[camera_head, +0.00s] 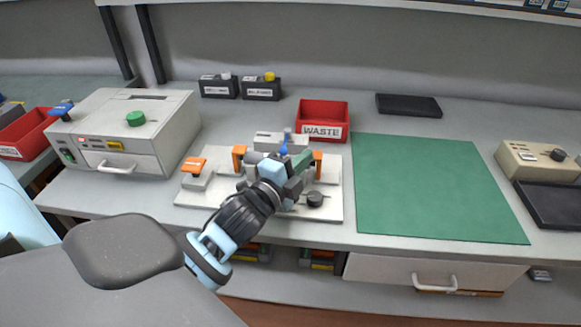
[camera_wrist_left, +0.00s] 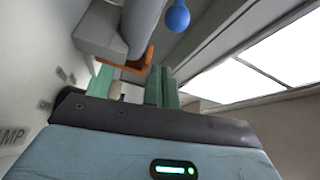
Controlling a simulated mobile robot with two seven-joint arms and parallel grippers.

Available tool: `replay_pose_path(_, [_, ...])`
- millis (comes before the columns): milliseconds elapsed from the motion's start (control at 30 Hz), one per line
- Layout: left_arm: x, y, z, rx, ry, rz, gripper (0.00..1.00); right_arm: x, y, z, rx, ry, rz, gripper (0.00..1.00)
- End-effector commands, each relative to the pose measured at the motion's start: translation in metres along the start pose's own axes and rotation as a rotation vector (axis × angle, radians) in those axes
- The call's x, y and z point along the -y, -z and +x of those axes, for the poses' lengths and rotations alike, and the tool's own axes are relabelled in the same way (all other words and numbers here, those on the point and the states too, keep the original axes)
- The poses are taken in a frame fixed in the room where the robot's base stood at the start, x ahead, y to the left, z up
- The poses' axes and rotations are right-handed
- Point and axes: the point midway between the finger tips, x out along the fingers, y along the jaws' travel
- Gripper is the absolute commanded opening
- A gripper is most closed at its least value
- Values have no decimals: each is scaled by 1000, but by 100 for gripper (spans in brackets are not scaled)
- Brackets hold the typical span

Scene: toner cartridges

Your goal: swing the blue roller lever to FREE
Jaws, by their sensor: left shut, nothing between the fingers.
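The blue roller lever (camera_head: 284,150) stands at the back of the white fixture plate (camera_head: 330,205) in the head view, just beyond my left gripper. Its round blue knob (camera_wrist_left: 177,18) hangs at the top of the left wrist view, apart from my fingers. My left gripper (camera_head: 301,160) reaches over the fixture, and its green fingers (camera_wrist_left: 162,88) look shut and empty. The gripper hides part of the fixture and the lever's base. I cannot read a FREE mark. My right gripper is in neither view.
Orange clamps (camera_head: 238,157) and a black knob (camera_head: 314,199) stand on the fixture. A red WASTE bin (camera_head: 322,113) is behind it. A white machine (camera_head: 125,130) is to the left. The green mat (camera_head: 425,185) at right is clear.

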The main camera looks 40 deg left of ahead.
Motion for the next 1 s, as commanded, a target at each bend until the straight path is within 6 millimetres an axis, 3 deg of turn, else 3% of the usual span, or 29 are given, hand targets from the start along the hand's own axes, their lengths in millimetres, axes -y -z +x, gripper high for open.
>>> replay_pose_path(33, [2, 0, 8, 0, 2, -1, 0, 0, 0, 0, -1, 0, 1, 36])
replay_pose_path(400, [0, -35, -7, 0, 0, 0, 0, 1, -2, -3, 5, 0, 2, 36])
replay_pose_path(1000, [2, -40, -10, 0, 1, 1, 0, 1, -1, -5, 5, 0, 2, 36])
